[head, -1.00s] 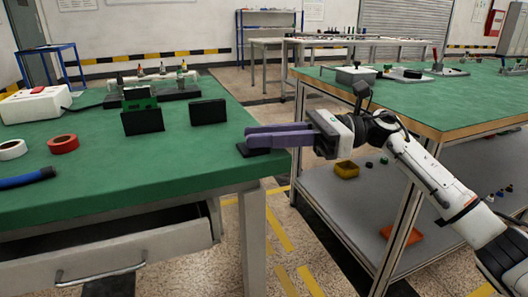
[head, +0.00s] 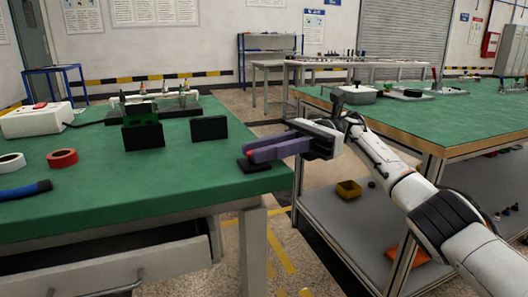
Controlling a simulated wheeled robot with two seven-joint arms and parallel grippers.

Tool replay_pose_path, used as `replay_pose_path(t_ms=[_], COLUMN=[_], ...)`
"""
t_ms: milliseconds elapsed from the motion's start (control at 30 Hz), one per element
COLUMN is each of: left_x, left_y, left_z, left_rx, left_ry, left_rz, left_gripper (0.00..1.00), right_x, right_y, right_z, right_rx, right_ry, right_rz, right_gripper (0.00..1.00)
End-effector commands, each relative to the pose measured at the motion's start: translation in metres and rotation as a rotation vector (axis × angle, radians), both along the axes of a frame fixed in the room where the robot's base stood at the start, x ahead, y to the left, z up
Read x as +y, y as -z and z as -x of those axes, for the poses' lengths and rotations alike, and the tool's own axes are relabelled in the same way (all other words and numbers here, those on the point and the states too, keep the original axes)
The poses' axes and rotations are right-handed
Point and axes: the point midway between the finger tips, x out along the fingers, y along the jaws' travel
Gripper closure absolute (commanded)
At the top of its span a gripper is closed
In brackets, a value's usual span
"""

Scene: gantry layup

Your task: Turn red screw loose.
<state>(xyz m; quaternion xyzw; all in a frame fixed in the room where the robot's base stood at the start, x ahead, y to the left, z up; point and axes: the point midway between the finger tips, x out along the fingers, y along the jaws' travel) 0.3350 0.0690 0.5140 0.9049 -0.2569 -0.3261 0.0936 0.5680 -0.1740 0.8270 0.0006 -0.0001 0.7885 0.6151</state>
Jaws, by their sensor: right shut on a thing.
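A small red piece, the red screw (head: 249,153), shows at the tips of my right gripper's purple fingers. It sits over a dark flat block (head: 262,166) at the right edge of the near green table. My right gripper (head: 254,151) comes in from the right and is shut on the red screw; the fingers hide most of it. My left gripper is not in view.
Two dark upright plates, one (head: 209,129) near the gripper and one (head: 143,136) with a green board, stand on the near table (head: 110,185). Red tape (head: 62,158) and a white box (head: 36,119) lie left. An aisle separates it from the right table (head: 440,117).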

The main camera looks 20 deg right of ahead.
Motion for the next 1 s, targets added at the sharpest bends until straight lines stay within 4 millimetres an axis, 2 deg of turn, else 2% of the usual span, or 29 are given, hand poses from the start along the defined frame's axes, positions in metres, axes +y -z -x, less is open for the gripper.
replay_pose_path(t_ms=[667,700,767,1000], left_x=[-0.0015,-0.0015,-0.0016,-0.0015], left_y=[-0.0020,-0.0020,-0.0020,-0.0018], left_z=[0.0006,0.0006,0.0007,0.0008], left_rx=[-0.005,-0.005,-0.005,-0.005], left_ry=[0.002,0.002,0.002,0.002], left_rz=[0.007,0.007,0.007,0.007], left_gripper=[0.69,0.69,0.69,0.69], right_x=[0.0025,0.0025,0.0023,0.0011], right_y=[-0.0004,-0.0003,-0.0003,0.0001], right_z=[0.0000,0.0000,0.0000,-0.0003], right_rx=[-0.003,-0.003,-0.002,-0.001], right_ry=[-0.028,-0.028,-0.028,-0.025], right_rz=[-0.001,-0.001,-0.001,0.000], right_gripper=[1.00,0.75,0.65,0.63])
